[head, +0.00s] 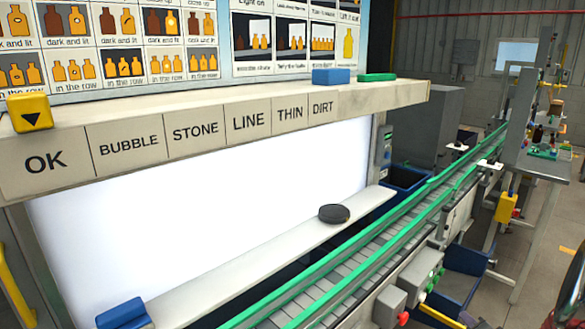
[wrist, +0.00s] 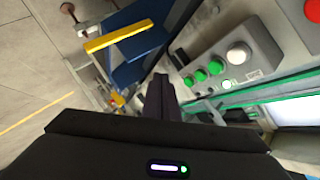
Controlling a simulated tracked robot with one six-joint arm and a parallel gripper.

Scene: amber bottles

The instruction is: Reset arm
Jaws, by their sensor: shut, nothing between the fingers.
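My gripper (wrist: 160,82) shows in the wrist view as dark fingers, shut together with nothing between them. I cannot make out my gripper in the head view. No bottle shows on the near part of the conveyor (head: 365,240) or on the white ledge (head: 250,255).
A black round puck (head: 334,214) lies on the ledge, with a blue block (head: 122,314) at its near end. A labelled shelf (head: 200,132) holds a yellow block (head: 29,113), a blue block (head: 331,76) and a green block (head: 377,77). A blue bin (head: 465,272) stands below the conveyor.

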